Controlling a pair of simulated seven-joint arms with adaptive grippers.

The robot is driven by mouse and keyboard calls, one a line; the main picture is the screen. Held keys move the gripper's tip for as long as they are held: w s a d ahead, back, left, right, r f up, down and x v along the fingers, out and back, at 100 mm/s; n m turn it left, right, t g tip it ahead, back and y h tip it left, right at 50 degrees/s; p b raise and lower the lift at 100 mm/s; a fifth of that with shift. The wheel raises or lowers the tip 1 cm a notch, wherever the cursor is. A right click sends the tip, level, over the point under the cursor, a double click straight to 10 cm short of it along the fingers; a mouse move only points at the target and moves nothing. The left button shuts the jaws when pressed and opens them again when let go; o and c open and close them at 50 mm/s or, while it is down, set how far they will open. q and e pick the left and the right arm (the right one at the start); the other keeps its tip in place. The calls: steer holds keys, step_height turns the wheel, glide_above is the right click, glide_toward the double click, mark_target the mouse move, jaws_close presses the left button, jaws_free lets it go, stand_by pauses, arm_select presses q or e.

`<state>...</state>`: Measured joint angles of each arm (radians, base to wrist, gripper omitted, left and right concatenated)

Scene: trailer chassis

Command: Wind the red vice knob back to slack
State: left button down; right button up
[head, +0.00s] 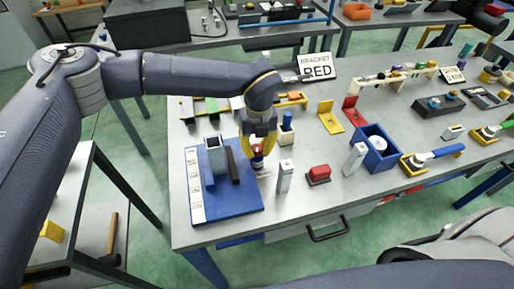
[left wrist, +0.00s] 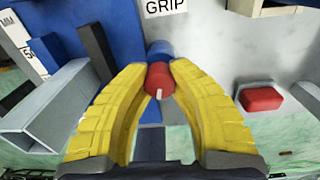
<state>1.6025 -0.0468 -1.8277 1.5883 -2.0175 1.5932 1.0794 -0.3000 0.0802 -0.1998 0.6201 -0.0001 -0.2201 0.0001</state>
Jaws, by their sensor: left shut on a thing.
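The red vice knob (head: 257,153) sits at the right edge of the blue base plate (head: 233,207) on the grey table. In the left wrist view the red knob (left wrist: 160,77) has a white mark on its end face, with a blue part behind it. My left gripper (head: 258,146) reaches down from above and is shut on the knob. Its yellow fingers (left wrist: 160,83) touch the knob on both sides in the left wrist view. The vice behind the knob is largely hidden. My right gripper is not in view.
A square metal tube (head: 214,158) and a dark bar (head: 234,167) stand on the blue plate. A grey upright block (head: 285,176) and a red block (head: 319,174) stand right of the gripper. A blue bin (head: 374,150) is farther right. The table's front edge is close.

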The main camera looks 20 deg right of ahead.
mark_target(258, 148)
arm_select(q)
steer(key=shift+s+f+n, duration=0.15)
steer(key=shift+s+n, duration=0.05)
steer(key=shift+n, duration=0.9)
steer(key=shift+s, duration=0.1)
steer(key=c, duration=1)
jaws_free()
steer(key=shift+w, duration=0.2)
step_height(258, 148, up, 12)
steer(key=shift+d+r, duration=0.1)
steer(key=shift+d, duration=0.05)
